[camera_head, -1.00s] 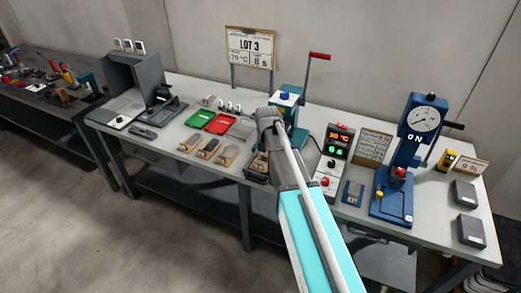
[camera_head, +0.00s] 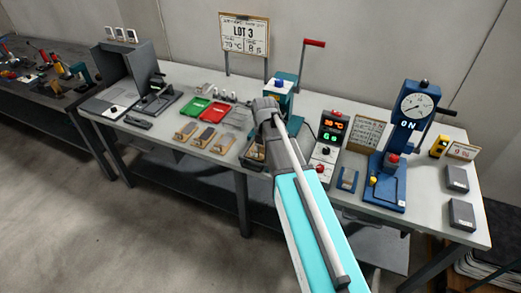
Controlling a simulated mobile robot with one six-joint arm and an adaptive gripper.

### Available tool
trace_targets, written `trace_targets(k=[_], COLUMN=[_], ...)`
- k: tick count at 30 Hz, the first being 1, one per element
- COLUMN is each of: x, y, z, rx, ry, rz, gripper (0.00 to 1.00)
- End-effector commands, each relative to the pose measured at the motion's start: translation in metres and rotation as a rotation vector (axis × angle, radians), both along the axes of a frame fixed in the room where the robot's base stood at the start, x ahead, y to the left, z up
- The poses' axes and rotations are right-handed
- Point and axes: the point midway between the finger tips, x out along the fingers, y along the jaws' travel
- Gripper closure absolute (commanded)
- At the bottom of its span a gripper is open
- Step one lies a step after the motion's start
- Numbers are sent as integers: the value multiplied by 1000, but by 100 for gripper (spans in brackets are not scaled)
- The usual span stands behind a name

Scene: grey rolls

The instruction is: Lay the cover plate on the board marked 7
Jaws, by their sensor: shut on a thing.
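Several small tan boards with grey and dark parts on top stand in a row at the table's front: the left one (camera_head: 186,132), the middle one (camera_head: 204,138) and the right one (camera_head: 222,145). Their numbers are too small to read, so I cannot tell which is marked 7. A dark item (camera_head: 251,155) beside my arm ends the row, partly covered by it. My wrist (camera_head: 267,106) is over the table near that item. The fingers of my gripper are hidden behind the arm, with whatever they hold. I cannot make out the cover plate.
Green (camera_head: 195,106) and red (camera_head: 213,112) trays lie behind the boards. A teal press with a red-handled lever (camera_head: 282,95) stands behind my wrist. To the right are a control box (camera_head: 327,145), a blue gauge press (camera_head: 390,180) and grey blocks (camera_head: 457,179).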

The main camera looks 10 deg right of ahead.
Motion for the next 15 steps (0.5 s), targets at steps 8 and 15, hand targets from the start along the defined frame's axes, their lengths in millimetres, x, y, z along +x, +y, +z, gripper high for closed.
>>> trace_targets(k=[8, 15], x=[10, 48], y=[0, 0], z=[-5, -21], rx=[0, 1], ry=[0, 1], rz=[1, 5], gripper=[97, 97])
